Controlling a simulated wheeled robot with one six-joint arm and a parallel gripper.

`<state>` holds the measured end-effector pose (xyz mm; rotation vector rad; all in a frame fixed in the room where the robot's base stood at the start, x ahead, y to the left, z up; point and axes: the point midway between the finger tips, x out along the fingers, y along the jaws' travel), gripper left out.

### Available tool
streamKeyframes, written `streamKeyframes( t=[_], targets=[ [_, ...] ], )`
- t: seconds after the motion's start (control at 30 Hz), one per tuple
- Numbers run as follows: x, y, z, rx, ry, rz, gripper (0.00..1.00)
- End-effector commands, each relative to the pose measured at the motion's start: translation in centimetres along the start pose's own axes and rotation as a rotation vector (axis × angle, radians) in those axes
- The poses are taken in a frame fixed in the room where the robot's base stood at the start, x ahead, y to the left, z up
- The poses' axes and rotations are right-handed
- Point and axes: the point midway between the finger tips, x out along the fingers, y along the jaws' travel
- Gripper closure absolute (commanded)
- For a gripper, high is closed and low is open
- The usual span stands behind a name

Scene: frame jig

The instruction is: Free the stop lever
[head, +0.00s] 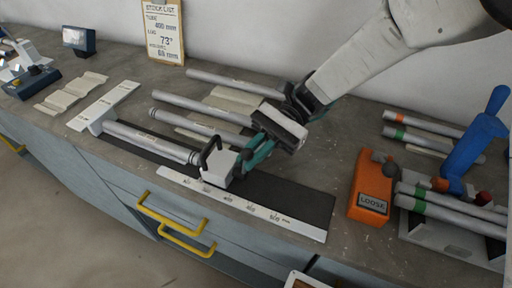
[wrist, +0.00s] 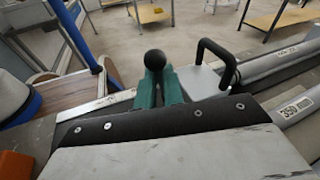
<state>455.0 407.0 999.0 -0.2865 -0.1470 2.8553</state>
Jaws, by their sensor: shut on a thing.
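The stop is a white block (head: 222,168) with a black loop handle (head: 209,150), on the dark rail (head: 290,205) at the right end of a grey tube (head: 150,140). In the wrist view the loop handle (wrist: 222,58) stands just right of my fingers. The stop lever shows there as a black ball knob (wrist: 154,60) between the teal fingertips. My gripper (head: 246,158) reaches down at the block's right side and is shut on the lever; its fingers (wrist: 158,88) hide the lever's shaft. I cannot tell the lever's angle.
A white scale strip (head: 245,206) lies along the bench's front edge. Loose tubes (head: 200,108) lie behind the rail. At right are an orange block marked LOOSE (head: 368,185), a blue tool (head: 475,140) and more tubes (head: 435,123). The rail's right end is clear.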

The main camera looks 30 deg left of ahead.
Motion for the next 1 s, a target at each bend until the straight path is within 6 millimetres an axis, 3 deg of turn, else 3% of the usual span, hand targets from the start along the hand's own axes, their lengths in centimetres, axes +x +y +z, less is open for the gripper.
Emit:
streamKeyframes(
  t=[0.37,0.47,0.5,0.8,1.0],
  targets=[
    [-0.3,0.4,0.0,0.006,-0.007,-0.006,1.0],
    [-0.3,0.4,0.0,0.005,-0.006,-0.006,0.71],
    [-0.3,0.4,0.0,0.005,-0.006,-0.006,0.68],
    [-0.5,0.3,0.0,0.004,-0.005,-0.005,0.68],
    [-3.3,0.3,-0.1,0.003,-0.005,-0.007,0.68]
  ],
)
